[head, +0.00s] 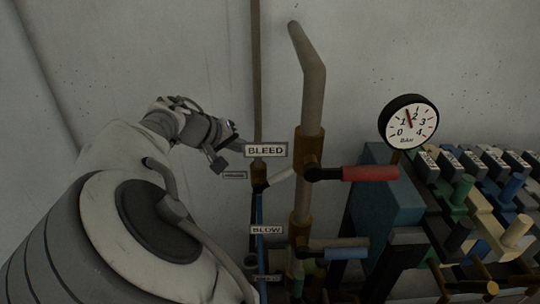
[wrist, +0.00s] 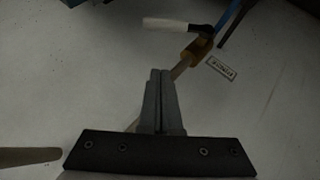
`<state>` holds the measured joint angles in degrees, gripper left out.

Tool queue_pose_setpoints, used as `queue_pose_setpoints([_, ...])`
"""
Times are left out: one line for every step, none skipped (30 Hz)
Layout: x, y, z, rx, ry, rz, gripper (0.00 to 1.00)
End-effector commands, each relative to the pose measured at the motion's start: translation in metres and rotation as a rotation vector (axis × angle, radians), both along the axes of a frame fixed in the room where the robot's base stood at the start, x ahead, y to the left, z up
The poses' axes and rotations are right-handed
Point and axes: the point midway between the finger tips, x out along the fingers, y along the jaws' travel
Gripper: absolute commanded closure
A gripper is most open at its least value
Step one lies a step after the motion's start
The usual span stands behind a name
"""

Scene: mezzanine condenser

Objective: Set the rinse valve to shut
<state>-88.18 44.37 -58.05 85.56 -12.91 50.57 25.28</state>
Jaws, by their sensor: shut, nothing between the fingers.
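The valve with a white lever handle (head: 281,180) sits on the thin brown pipe behind the BLEED sign (head: 266,150). A small plate (head: 235,175) hangs beside it; I cannot read it surely as the rinse label. In the wrist view the white handle (wrist: 176,25) sticks out left from the brass body (wrist: 198,50), across the pipe at an angle. The plate (wrist: 221,68) is right of the body. My gripper (wrist: 160,73) is shut and empty, its fingertips apart from the handle.
A thicker pipe (head: 312,95) in front carries a red-handled valve (head: 370,173) and a lower grey-blue handle (head: 338,248) near the BLOW sign (head: 267,230). A pressure gauge (head: 408,122) and a bank of coloured levers stand at right. The wall at left is bare.

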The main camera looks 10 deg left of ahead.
Motion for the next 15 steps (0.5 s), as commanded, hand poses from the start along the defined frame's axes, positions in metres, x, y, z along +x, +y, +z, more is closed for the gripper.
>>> queue_pose_setpoints([0.004,-0.003,-0.004,-0.003,0.001,-0.003,1.0])
queue_pose_setpoints([0.007,-0.005,-0.007,-0.003,0.0,-0.004,1.0])
queue_pose_setpoints([0.011,-0.007,-0.011,-0.004,0.001,-0.004,1.0])
queue_pose_setpoints([0.015,-0.01,-0.014,-0.004,0.001,-0.004,1.0])
queue_pose_setpoints([0.019,-0.012,-0.018,-0.004,0.001,-0.006,1.0])
queue_pose_setpoints([0.024,-0.015,-0.024,-0.005,0.001,-0.005,1.0])
queue_pose_setpoints([0.029,-0.018,-0.028,-0.005,0.0,-0.006,1.0])
queue_pose_setpoints([0.033,-0.02,-0.032,-0.004,0.0,-0.007,1.0])
queue_pose_setpoints([0.039,-0.023,-0.038,-0.005,0.0,-0.006,1.0])
queue_pose_setpoints([0.044,-0.026,-0.042,-0.005,0.001,-0.007,1.0])
queue_pose_setpoints([0.048,-0.028,-0.046,-0.005,0.0,-0.005,1.0])
queue_pose_setpoints([0.054,-0.031,-0.052,-0.005,0.0,-0.006,1.0])
queue_pose_setpoints([0.058,-0.033,-0.056,-0.004,0.0,-0.005,1.0])
queue_pose_setpoints([0.062,-0.035,-0.06,-0.004,0.001,-0.006,1.0])
queue_pose_setpoints([0.067,-0.038,-0.065,-0.004,0.001,-0.006,1.0])
